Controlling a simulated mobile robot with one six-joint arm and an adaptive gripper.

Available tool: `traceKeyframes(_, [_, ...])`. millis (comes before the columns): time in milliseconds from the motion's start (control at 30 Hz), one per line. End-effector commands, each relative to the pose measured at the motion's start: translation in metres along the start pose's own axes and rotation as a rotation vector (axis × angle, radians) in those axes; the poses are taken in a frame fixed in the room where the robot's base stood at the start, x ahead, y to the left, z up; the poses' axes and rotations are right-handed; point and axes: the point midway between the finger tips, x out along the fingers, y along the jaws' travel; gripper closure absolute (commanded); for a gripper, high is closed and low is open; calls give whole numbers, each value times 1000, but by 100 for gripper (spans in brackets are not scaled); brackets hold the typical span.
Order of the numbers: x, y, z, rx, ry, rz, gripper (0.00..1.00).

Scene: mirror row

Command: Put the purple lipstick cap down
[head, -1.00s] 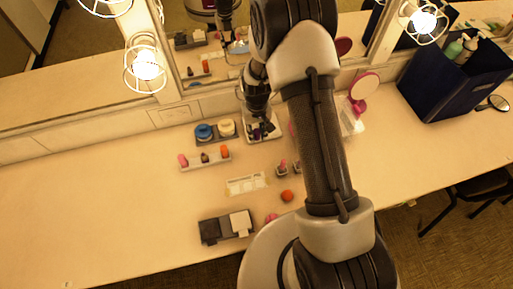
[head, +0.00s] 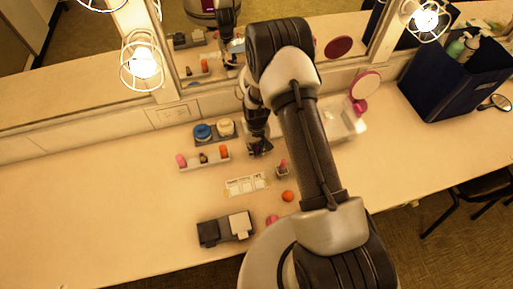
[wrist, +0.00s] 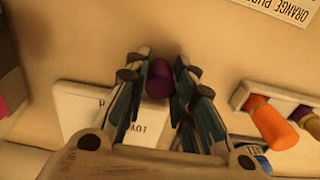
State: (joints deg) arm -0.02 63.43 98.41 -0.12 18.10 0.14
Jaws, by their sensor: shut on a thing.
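The purple lipstick cap (wrist: 159,78) is held between the fingertips of my gripper (wrist: 160,85) in the wrist view. In the head view my gripper (head: 260,148) is low over the dressing counter, right of the small white rack (head: 204,160). The cap's far end is hidden, and I cannot tell whether it touches anything below. A pale piece with printed letters (wrist: 80,105) lies beneath the fingers, partly hidden by them. The rack's orange piece (wrist: 270,125) shows at right in the wrist view.
A printed label strip (head: 247,184) lies in front of the rack. A lipstick in a holder (head: 282,170) and an orange ball-like thing (head: 287,196) stand nearby. The left counter (head: 90,210) is clear.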

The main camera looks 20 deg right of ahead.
Motion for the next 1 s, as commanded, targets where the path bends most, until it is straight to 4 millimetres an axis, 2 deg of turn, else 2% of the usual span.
traceKeyframes(133, [5, 0, 0, 0, -1, 0, 86])
traceKeyframes(167, [4, 0, 0, 0, -1, 0, 75])
traceKeyframes(433, [3, 0, 0, 0, -1, 0, 57])
traceKeyframes(833, [-1, 0, 0, 0, -1, 0, 56])
traceKeyframes(1000, [-28, 0, -1, 0, 3, 0, 56])
